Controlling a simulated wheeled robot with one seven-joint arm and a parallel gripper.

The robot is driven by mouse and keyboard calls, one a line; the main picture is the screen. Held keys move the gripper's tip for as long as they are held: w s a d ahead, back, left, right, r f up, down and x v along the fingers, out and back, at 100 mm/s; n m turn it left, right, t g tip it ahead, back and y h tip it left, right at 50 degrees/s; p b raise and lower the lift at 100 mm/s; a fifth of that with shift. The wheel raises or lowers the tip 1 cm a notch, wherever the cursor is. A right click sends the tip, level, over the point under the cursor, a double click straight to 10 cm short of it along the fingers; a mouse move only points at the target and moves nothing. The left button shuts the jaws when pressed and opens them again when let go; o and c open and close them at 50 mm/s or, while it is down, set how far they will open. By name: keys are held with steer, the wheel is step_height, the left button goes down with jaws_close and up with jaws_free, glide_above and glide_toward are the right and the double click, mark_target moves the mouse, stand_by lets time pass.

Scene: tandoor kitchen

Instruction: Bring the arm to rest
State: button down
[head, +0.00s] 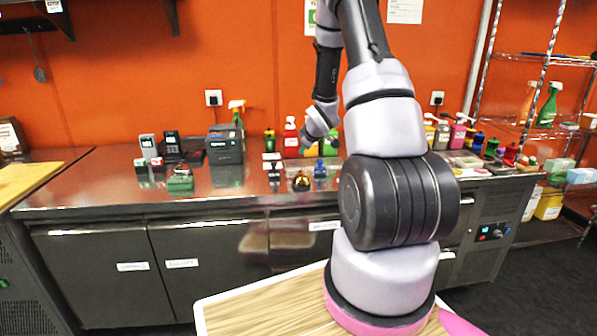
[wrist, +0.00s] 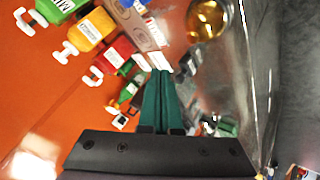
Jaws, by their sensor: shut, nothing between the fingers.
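My arm rises from its base in the head view, bends at the top and hangs down over the steel counter (head: 95,187). My gripper shows in the wrist view (wrist: 160,74) as two dark green fingers pressed together with nothing between them. In the head view its wrist end is above the back part of the counter, close to several bottles, and the fingers are hard to make out there. In the wrist view the bottles and an amber round vessel (wrist: 207,19) lie beyond the fingertips; I cannot tell the exact gap.
A dark box (head: 225,145) and card terminals (head: 149,147) stand left. A wire shelf (head: 545,60) is at right. The counter's left front is clear.

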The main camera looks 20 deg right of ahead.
steer(key=s+a+r+m, duration=0.2)
steer(key=s+r, duration=0.2)
steer(key=r, duration=0.3)
steer(key=s+a+r+m+g, duration=0.1)
steer(key=s+a+r+m, duration=0.2)
steer(key=r, duration=0.4)
steer(key=s+a+r+m, duration=0.2)
steer(key=s+r, duration=0.3)
steer(key=r, duration=0.2)
steer(key=s+a+r+m+y, duration=0.1)
steer(key=s+a+r, duration=0.2)
steer(key=s, duration=0.5)
steer(key=s+a+r+m, duration=0.2)
steer(key=s+a+r, duration=0.1)
steer(key=s, duration=0.4)
steer(key=s+a+r+m+g+y, duration=0.1)
steer(key=s+a+r+m, duration=0.1)
steer(key=s+a, duration=0.3)
steer(key=s+r, duration=0.1)
steer(key=s, duration=0.2)
steer(key=shift+s+a+y, duration=0.25)
steer(key=shift+s+y, duration=0.05)
